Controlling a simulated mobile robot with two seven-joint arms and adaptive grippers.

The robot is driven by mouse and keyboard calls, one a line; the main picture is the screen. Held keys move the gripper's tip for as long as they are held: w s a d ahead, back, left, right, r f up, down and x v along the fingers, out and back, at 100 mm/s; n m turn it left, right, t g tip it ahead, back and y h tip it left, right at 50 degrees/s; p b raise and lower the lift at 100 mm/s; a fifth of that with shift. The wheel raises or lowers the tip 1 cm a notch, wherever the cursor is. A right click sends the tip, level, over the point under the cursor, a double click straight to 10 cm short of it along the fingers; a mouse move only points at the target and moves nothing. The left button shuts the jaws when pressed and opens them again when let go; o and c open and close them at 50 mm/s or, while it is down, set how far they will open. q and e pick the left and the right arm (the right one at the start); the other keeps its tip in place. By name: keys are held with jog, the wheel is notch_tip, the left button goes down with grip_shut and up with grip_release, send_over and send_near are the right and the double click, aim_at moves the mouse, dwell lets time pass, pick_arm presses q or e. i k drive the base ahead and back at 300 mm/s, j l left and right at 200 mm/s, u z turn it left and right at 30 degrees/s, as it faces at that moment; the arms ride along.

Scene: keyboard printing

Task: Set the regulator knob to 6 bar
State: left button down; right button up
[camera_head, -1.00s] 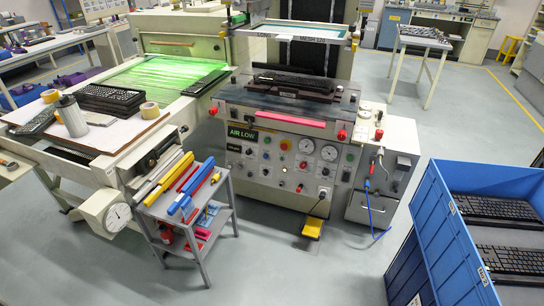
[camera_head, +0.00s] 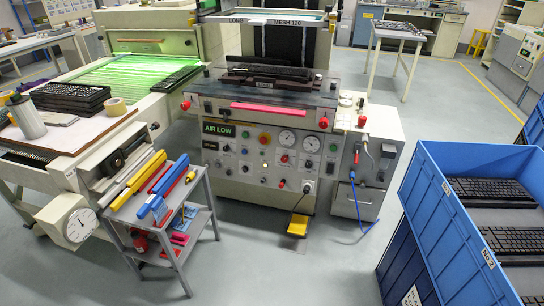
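The printing machine's front control panel (camera_head: 265,158) faces me in the middle of the view. It carries several small knobs, buttons and lamps. An "AIR LOW" display (camera_head: 219,129) is lit green at its upper left. Two round pressure gauges (camera_head: 287,138) sit on the right half; their needles are too small to read. A small red-tipped knob (camera_head: 282,184) shows low on the panel. Which knob is the regulator, and its setting, I cannot tell. Neither of my grippers is in view.
A grey cart (camera_head: 180,255) with squeegees stands in front left. Blue crates (camera_head: 430,215) holding keyboards stand at the right. A yellow foot pedal (camera_head: 298,226) and blue hose (camera_head: 364,215) are on the floor. The floor before the panel is otherwise clear.

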aim_at(308, 164)
jog(key=i+j+z, duration=0.15)
jog(key=i, duration=0.45)
jog(key=i+j+z, duration=0.1)
jog(key=i, duration=0.5)
jog(key=z, duration=1.3)
jog(key=j, duration=0.1)
